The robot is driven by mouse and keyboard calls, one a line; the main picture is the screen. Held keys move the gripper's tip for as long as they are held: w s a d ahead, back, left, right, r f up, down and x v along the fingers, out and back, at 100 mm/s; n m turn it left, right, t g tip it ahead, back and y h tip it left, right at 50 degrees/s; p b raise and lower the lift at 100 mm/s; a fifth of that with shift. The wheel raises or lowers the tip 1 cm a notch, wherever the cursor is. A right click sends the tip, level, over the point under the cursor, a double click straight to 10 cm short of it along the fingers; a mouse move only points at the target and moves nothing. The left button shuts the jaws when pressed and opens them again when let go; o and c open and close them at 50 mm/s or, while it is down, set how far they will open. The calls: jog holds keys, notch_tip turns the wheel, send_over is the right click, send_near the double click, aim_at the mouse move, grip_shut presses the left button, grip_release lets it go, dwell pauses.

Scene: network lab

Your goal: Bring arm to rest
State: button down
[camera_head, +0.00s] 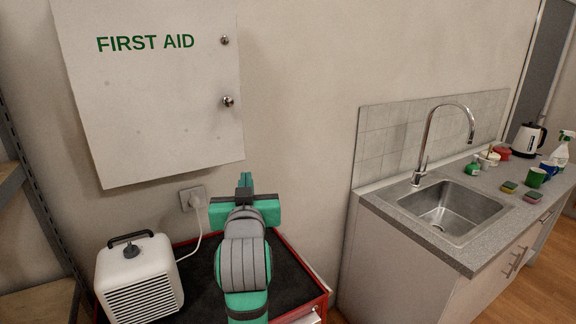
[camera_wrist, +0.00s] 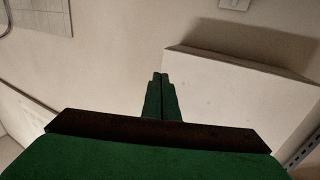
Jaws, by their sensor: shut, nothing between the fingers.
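My arm reaches up over a dark-topped red cart (camera_head: 292,262). In the wrist view my gripper (camera_wrist: 161,78) has its two green fingers together with nothing between them. The cabinet (camera_wrist: 235,95) also shows behind the fingers there, apparently upside down. Its door looks closed.
A white heater-like box (camera_head: 138,280) stands on the cart's left, its cable running to a wall socket (camera_head: 193,198). At right is a counter with a sink (camera_head: 455,210), tall faucet (camera_head: 430,140), sponges, mugs and a kettle (camera_head: 528,140). A shelf rack stands at far left.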

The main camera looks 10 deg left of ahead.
jog(key=s+d+f+m+h, duration=0.1)
jog(key=d+f, duration=0.2)
jog(key=f, duration=0.7)
jog(key=s+d+f+h, duration=0.1)
jog(key=d+f, duration=0.3)
jog(key=f, duration=0.6)
jog(key=s+d+f+m+h, duration=0.1)
jog(key=s+d+f, duration=0.2)
jog(key=s+f, duration=0.3)
jog(key=s+d+f, duration=0.4)
jog(key=f, duration=0.5)
jog(key=s+d+f+m+h, duration=0.1)
jog(key=s+d+f, duration=0.25)
jog(key=s, duration=0.45)
jog(key=s+d+f+h, duration=0.1)
jog(key=s+d+f, duration=0.2)
jog(key=s+f, duration=0.35)
jog(key=s+d+r, duration=0.1)
jog(key=s, duration=0.8)
jog(key=s+d+r+m+g+h, duration=0.1)
jog(key=s+d, duration=0.1)
jog(key=s, duration=0.8)
